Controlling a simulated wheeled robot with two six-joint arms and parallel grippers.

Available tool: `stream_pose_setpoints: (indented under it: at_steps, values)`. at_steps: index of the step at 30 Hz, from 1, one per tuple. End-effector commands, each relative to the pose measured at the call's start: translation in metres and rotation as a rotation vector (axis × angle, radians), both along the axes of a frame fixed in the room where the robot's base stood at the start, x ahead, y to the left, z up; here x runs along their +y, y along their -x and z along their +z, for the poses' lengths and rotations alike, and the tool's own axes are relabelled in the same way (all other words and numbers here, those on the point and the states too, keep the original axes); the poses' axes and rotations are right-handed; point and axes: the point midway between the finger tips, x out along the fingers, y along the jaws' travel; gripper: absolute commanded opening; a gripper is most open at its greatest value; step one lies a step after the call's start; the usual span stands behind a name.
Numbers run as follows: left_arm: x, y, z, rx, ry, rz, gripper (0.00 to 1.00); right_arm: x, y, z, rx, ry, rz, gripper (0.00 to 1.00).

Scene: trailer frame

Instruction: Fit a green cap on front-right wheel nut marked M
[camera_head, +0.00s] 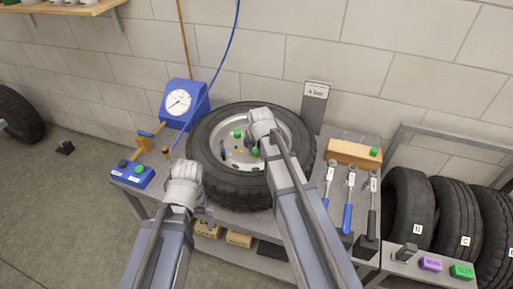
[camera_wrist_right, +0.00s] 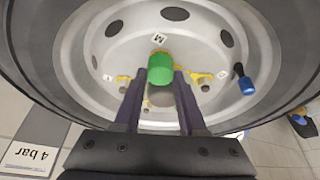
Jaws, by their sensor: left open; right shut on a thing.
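The wheel (camera_head: 202,165) lies flat on the bench, with its pale rim and nuts facing up. My right gripper (camera_wrist_right: 157,80) is shut on a green cap (camera_wrist_right: 160,68) inside the rim, close to the label M (camera_wrist_right: 158,39). The cap hides what is beneath it, so I cannot tell whether it touches the nut. In the head view that cap (camera_head: 255,152) shows beside my right arm. Another green cap (camera_head: 237,133) shows at the rim's far left. My left gripper (camera_head: 206,214) is open and low in front of the wheel, mostly hidden by its wrist.
A blue gauge unit (camera_head: 183,102) stands at the back left, and a blue button box (camera_head: 133,174) at the bench's left corner. Several torque tools (camera_head: 350,195) and a wooden block (camera_head: 352,152) lie right of the wheel. A blue valve piece (camera_wrist_right: 247,86) sticks up inside the rim.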

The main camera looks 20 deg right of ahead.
Motion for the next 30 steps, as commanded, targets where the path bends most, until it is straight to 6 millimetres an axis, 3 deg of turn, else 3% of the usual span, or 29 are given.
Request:
stream_pose_setpoints:
  at_steps: [11,12,21,26,30]
  values:
    - [0.0,0.0,-0.0045,0.0,0.0,0.0,1.0,0.0,0.0001,-0.0046,0.0,0.0,0.0,0.0]
    - [0.0,0.0,-0.0045,0.0,0.0,0.0,1.0,0.0,0.0001,-0.0046,0.0,0.0,0.0,0.41]
    - [0.0,0.0,-0.0045,0.0,0.0,0.0,1.0,0.0,0.0001,-0.0046,0.0,0.0,0.0,0.75]
    - [0.0,0.0,-0.0046,0.0,0.0,0.0,1.0,0.0,0.0,-0.0045,0.0,0.0,0.0,0.75]
    - [0.0,0.0,-0.0046,0.0,0.0,0.0,1.0,0.0,0.0001,-0.0046,0.0,0.0,0.0,0.89]
